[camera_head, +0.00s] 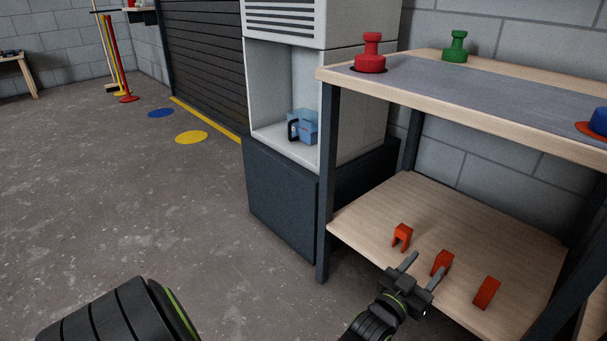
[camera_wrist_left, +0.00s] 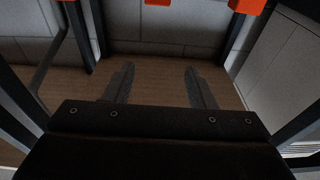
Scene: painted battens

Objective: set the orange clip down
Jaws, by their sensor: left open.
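Three orange clips lie in a row on the wooden lower shelf (camera_head: 370,205) of the bench: a far one (camera_head: 402,236), a middle one (camera_head: 442,261) and a near one (camera_head: 487,293). The far one stands like an upside-down U. My left gripper (camera_head: 427,262) is open, its fingers pointing toward the gap between the far and middle clips, with nothing visible between them. In the left wrist view the open fingers (camera_wrist_left: 160,82) are apart and empty. Two orange pieces are cut off at that view's top edge, a left one (camera_wrist_left: 158,2) and a right one (camera_wrist_left: 246,5). My right gripper is not visible.
Dark posts (camera_head: 325,190) carry the upper shelf (camera_head: 450,85), which holds a red knob (camera_head: 371,54), a green knob (camera_head: 456,47) and a blue knob (camera_head: 599,120). A cabinet niche at left holds a blue object (camera_head: 304,127). The rear lower shelf looks clear.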

